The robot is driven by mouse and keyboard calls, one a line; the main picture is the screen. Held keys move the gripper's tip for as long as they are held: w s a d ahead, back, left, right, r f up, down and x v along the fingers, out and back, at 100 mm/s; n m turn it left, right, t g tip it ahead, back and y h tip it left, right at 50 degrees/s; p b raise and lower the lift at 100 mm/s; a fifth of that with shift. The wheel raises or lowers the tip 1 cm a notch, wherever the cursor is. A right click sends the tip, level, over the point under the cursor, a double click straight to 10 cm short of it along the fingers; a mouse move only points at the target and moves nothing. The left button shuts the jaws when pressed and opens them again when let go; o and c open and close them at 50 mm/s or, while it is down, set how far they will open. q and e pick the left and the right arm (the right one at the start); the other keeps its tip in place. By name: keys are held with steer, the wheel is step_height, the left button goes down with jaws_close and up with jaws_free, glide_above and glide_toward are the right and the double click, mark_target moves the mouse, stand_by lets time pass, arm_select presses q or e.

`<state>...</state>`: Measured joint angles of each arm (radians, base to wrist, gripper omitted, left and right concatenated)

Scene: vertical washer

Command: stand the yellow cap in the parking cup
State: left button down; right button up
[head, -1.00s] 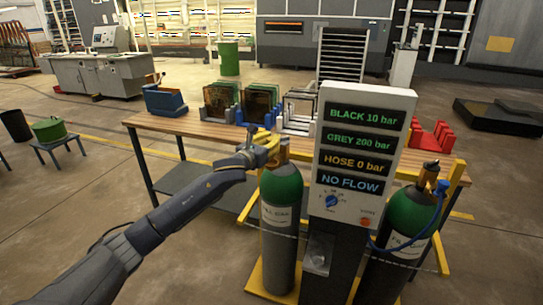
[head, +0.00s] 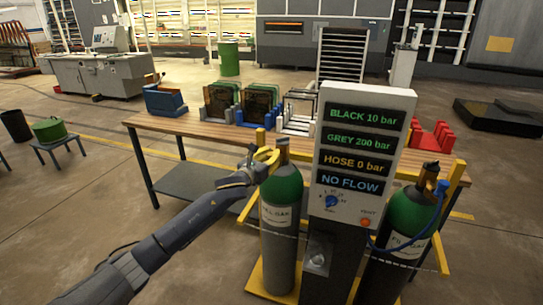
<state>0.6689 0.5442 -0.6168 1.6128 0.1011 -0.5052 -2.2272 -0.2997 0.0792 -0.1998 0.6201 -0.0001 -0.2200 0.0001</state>
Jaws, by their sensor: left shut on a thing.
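My left gripper (head: 252,160) is beside the top of the left green-shouldered gas cylinder (head: 281,205), just left of its brown valve (head: 282,152). It is shut on a small yellow piece, which I take to be the yellow cap (head: 267,156). The fingers partly hide it, and whether it touches the valve is too small to tell. A small pale, cup-like fitting (head: 318,260) sits low on the dark post under the display; I cannot tell if it is the parking cup. My right gripper is not in view.
The display box (head: 362,150) stands between the left cylinder and the right cylinder (head: 408,225), which has a blue hose (head: 400,243). A yellow rack frame (head: 452,190) surrounds them. The wooden table (head: 200,127) behind carries several coloured racks.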

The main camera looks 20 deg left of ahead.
arm_select(q)
steer(key=shift+f, duration=0.15)
steer(key=c, duration=1.4)
jaws_free()
steer(key=shift+o, duration=0.2)
steer(key=shift+f, duration=0.1)
